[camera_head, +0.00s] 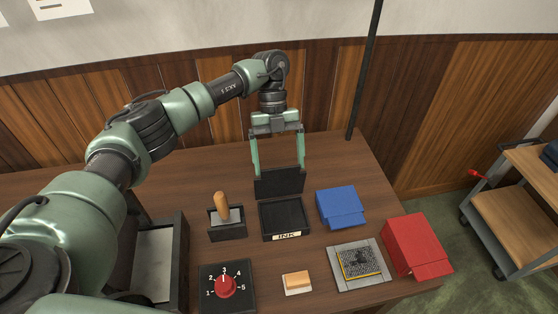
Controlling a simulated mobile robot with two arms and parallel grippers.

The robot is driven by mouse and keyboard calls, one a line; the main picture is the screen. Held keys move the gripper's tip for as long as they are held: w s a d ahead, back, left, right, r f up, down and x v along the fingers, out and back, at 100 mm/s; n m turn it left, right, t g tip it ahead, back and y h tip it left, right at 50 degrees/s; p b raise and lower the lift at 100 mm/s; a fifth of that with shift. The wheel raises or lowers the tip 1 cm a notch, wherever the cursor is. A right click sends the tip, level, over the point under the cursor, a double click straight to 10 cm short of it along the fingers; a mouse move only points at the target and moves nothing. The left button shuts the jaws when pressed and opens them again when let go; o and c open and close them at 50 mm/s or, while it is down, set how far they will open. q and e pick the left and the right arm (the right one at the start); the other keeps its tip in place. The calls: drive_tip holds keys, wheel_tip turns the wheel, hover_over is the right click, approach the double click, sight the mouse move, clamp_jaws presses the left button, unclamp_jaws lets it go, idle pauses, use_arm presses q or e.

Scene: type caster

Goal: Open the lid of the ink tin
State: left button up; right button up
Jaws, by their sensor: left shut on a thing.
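The ink tin (284,216) is a dark, square, shallow box with a pale INK label on its front edge. Its lid (279,184) stands raised, close to upright, along the tin's back edge, and the dark inside of the tin shows. My left gripper (279,168) comes down from above and behind, with one green finger at each side of the lid, shut on it. My right gripper is not in view.
A wooden-handled stamp (222,206) stands in a dark holder left of the tin. A blue box (341,206) is close on its right, with a red box (415,245) farther right. A type plate (359,263), an orange-topped block (297,282) and a dial panel (226,286) lie in front.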

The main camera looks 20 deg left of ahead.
use_arm(q)
drive_tip(key=o, duration=1.8)
drive_tip(key=shift+s+a+f, duration=0.1)
drive_tip(key=shift+f, duration=0.4)
drive_tip(key=shift+w, duration=0.2)
drive_tip(key=shift+r, duration=0.15)
drive_tip(key=shift+b+v, duration=1.4)
drive_tip(key=shift+v, duration=2.45)
